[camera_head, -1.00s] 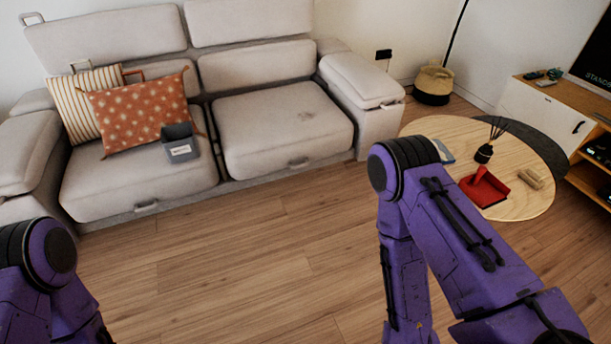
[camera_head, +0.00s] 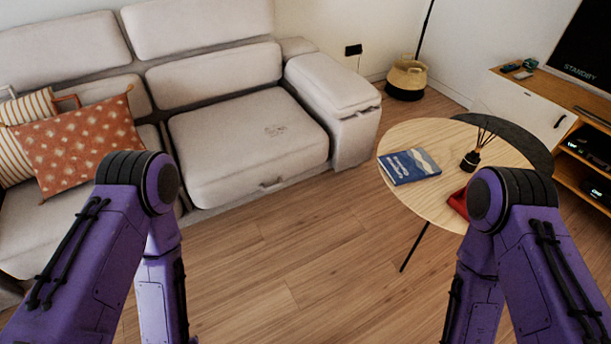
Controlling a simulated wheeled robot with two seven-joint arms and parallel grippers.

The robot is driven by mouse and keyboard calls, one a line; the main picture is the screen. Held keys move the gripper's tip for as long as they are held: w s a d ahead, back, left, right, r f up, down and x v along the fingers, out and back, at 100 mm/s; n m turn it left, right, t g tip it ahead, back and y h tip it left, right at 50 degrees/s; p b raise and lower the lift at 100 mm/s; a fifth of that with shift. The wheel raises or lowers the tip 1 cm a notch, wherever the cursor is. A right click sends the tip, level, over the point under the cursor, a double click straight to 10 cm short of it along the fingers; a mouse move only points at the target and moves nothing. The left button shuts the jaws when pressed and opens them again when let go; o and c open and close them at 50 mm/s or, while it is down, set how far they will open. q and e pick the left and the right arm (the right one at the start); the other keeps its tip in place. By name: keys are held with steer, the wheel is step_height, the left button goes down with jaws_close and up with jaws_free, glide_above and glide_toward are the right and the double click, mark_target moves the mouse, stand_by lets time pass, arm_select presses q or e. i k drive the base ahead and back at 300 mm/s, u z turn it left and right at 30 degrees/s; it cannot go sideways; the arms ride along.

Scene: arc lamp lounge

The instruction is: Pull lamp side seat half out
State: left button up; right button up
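The lamp side seat (camera_head: 245,145) is the pale grey sofa cushion at the right end of the sofa, beside the armrest (camera_head: 335,95) nearest the black lamp pole (camera_head: 426,30). Neither gripper shows; both are below the frame.
A round wooden table (camera_head: 425,205) stands right of the sofa, with a blue book (camera_head: 410,166), a reed diffuser (camera_head: 471,158) and a partly hidden red object (camera_head: 458,203). Cushions (camera_head: 75,145) lie on the left seat. The wooden floor (camera_head: 300,260) before the lamp side seat is clear.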

mark_target(228, 150)
steer(key=u, duration=0.3)
steer(key=i, duration=1.1)
steer(key=u, duration=0.7)
